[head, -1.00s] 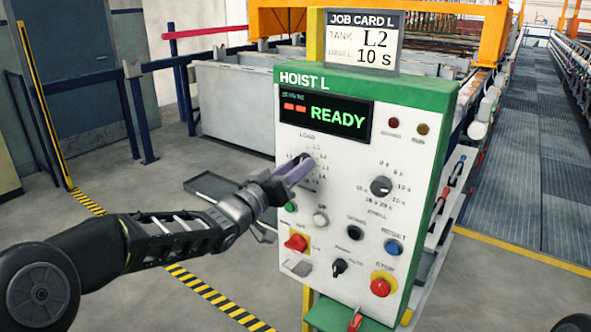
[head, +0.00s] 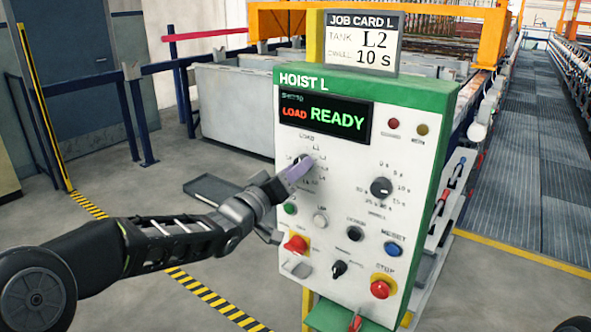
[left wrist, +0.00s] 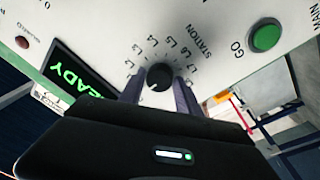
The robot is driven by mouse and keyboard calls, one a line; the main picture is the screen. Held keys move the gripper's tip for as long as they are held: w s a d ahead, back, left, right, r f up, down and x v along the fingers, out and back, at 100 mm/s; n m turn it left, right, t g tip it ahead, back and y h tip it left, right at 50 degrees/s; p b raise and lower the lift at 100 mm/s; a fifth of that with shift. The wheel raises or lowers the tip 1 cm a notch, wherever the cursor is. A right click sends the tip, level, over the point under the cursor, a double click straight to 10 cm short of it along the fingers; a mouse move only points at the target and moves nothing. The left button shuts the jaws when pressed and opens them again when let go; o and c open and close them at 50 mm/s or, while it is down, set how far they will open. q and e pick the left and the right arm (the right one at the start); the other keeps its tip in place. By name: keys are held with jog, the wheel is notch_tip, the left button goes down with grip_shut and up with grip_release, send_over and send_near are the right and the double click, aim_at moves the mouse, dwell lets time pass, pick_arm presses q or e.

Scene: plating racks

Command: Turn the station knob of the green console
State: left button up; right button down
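The green-trimmed white console (head: 345,260) labelled HOIST L stands in the middle of the head view. Its display reads a red LOAD and a green READY. The dark round station knob (left wrist: 159,76) shows in the left wrist view, with labels L2 to L6 and STATION around it. My left gripper (left wrist: 160,84) has one finger on each side of the knob, close against it, and appears shut on it. In the head view the fingers of my left gripper (head: 298,170) cover most of the knob. My right gripper is not in view.
The panel also has a DWELL knob (head: 381,187), a green button (head: 290,208), a red switch (head: 296,243), a blue RESET button (head: 393,248) and a red STOP button (head: 380,288). The job card (head: 361,42) above reads TANK L2, 10 s.

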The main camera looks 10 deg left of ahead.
pick_arm(q)
jog(key=o, duration=0.4)
jog(key=shift+c, duration=0.2)
jog(key=b+v, duration=0.2)
jog(key=v, duration=0.5)
jog(key=shift+s, duration=0.35)
jog(key=shift+a, duration=0.15)
